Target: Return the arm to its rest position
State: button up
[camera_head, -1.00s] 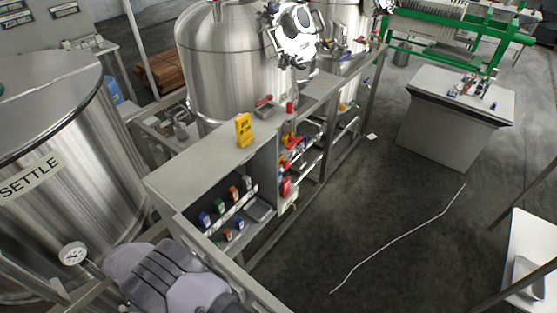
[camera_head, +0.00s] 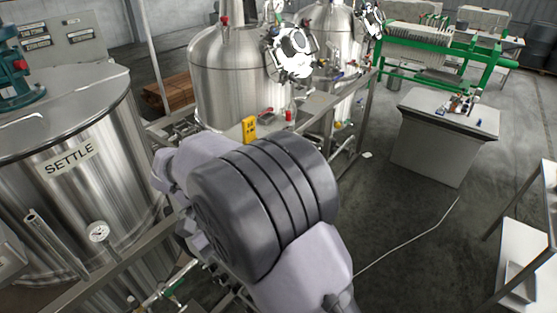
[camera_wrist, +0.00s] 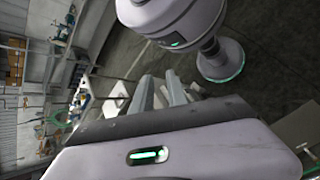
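My arm (camera_head: 265,205) is bent in the lower middle of the head view, with a large dark grey ribbed joint and pale links. It hides most of the bench and its shelf compartments. My gripper is not visible in the head view. In the wrist view, the grey bars of my gripper (camera_wrist: 168,92) stick out past the pale wrist body with its green light. I see no object between them, but their gap is not clear.
The SETTLE tank (camera_head: 70,140) stands close on the left. Behind my arm are steel tanks (camera_head: 235,90), a yellow box (camera_head: 249,128) and the bench's far end. A grey cabinet (camera_head: 440,140) stands at the right. A white-topped table (camera_head: 530,240) is at the right edge. Open floor lies between.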

jog(key=s+d+r+m+t+y, duration=0.4)
jog(key=d+r+m+t+y, duration=0.3)
jog(key=d+r+t+y, duration=0.5)
notch_tip(320, 180, down, 28)
jog(key=s+d+h+b, duration=0.2)
jog(key=b, duration=2.3)
jog(key=shift+s+d+g+b, duration=0.2)
jog(key=shift+d+g+b, duration=0.1)
jog(key=shift+d+g, duration=0.1)
